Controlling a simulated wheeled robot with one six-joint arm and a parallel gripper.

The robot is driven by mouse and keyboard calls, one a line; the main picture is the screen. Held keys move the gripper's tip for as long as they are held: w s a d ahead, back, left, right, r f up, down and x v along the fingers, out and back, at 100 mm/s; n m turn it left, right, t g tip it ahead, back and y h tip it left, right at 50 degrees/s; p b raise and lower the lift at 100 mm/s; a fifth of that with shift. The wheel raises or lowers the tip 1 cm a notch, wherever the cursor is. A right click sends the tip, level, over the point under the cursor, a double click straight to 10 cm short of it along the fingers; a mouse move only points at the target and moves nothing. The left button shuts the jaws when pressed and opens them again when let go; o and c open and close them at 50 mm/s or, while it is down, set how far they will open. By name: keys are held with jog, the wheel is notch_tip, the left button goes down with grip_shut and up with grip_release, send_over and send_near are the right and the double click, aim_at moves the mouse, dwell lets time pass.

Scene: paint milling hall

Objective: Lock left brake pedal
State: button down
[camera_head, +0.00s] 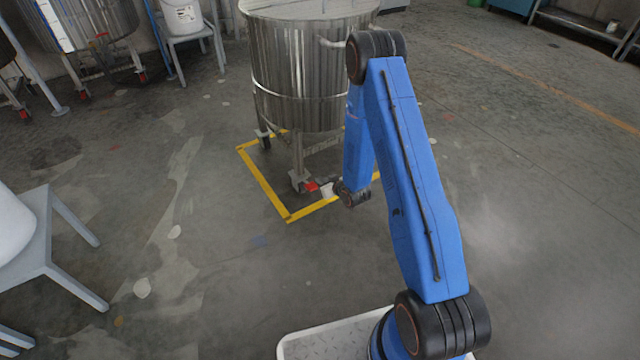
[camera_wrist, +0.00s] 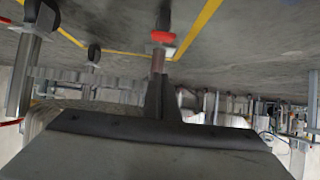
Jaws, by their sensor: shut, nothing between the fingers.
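A steel vat (camera_head: 300,70) stands on legs with casters inside a yellow floor outline. A red brake pedal (camera_head: 311,187) sticks out from the caster at the foot of its near leg. In the wrist view, where the floor is at the top, the red pedal (camera_wrist: 162,37) is just beyond my fingertips. My gripper (camera_head: 326,190) is low by the floor, right next to the pedal on its right side. In the wrist view my gripper (camera_wrist: 158,62) is shut with nothing held. I cannot tell whether the tips touch the pedal. The caster wheel is partly hidden behind the pedal and fingers.
Yellow tape (camera_head: 265,185) marks the floor around the vat. Another vat (camera_head: 80,30) with red-pedalled casters stands at the back left. A grey stool (camera_head: 60,240) with a white bucket (camera_head: 10,225) is at the left. The floor in front and to the right is clear.

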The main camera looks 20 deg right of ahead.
send_over(314, 189)
jog(key=f, duration=0.4)
jog(key=shift+w, duration=0.35)
notch_tip(314, 189, down, 3)
jog(key=shift+r, duration=0.1)
jog(key=shift+s+d+f, duration=0.1)
jog(key=shift+s+f, duration=0.15)
jog(key=shift+f, duration=0.4)
jog(key=shift+f, duration=0.1)
notch_tip(314, 189, down, 7)
jog(key=s+t, duration=0.1)
jog(key=t, duration=0.1)
jog(key=shift+s+d+y, duration=0.25)
jog(key=shift+s+y, duration=0.1)
jog(key=shift+y, duration=0.05)
